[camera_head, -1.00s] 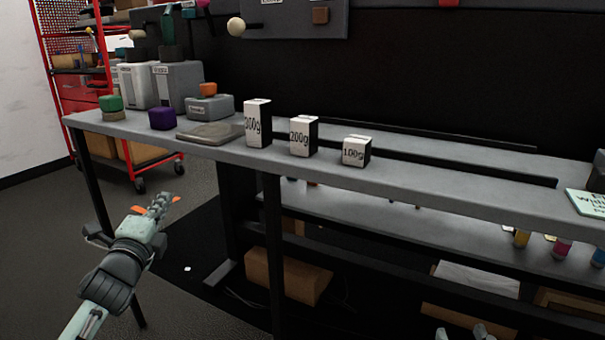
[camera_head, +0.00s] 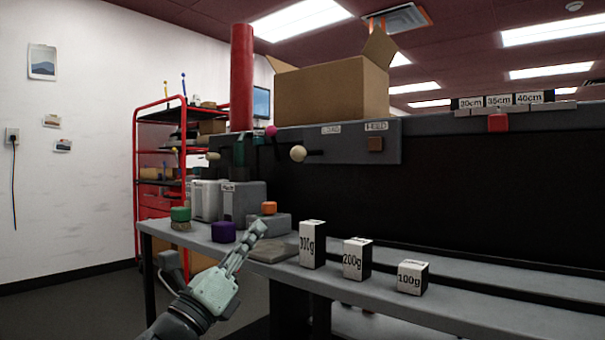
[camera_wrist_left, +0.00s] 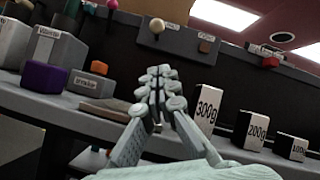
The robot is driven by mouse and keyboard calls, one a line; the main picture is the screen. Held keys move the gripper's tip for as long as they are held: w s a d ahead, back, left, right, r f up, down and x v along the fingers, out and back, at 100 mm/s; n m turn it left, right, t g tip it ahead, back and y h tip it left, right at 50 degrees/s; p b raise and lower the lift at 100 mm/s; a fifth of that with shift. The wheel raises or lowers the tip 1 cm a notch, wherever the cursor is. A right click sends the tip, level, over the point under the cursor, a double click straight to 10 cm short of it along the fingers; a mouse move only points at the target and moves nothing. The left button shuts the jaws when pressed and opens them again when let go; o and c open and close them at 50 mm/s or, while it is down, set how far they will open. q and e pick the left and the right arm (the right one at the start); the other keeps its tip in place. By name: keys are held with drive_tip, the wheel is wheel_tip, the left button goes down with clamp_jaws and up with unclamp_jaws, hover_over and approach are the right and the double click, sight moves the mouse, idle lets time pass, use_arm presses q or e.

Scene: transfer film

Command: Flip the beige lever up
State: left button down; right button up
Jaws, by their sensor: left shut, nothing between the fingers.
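The beige lever's round knob (camera_head: 298,153) sticks out from the grey panel (camera_head: 350,142) above the bench, on a short dark stem. It also shows in the left wrist view (camera_wrist_left: 157,25), beyond and above my fingertips. My left gripper (camera_head: 254,234) is shut and empty, at about bench height in front of the bench, below the knob and to its left. It also shows in the left wrist view (camera_wrist_left: 158,82), apart from everything. My right gripper is in neither view.
White blocks marked 300g (camera_head: 312,244), 200g (camera_head: 356,260) and 100g (camera_head: 412,277) stand on the bench (camera_head: 455,307). A flat grey plate (camera_head: 273,250), a purple block (camera_head: 223,232) and a scale-like box with an orange block (camera_head: 268,208) are near the gripper. A pink knob (camera_head: 271,131) is left of the beige one.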

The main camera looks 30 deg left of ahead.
use_arm(q)
drive_tip(key=p, duration=0.2)
approach(308, 154)
drive_tip(key=w, duration=0.3)
drive_tip(key=shift+w+d+r, duration=0.25)
drive_tip(key=shift+w+r, duration=0.4)
drive_tip(key=shift+w, duration=0.05)
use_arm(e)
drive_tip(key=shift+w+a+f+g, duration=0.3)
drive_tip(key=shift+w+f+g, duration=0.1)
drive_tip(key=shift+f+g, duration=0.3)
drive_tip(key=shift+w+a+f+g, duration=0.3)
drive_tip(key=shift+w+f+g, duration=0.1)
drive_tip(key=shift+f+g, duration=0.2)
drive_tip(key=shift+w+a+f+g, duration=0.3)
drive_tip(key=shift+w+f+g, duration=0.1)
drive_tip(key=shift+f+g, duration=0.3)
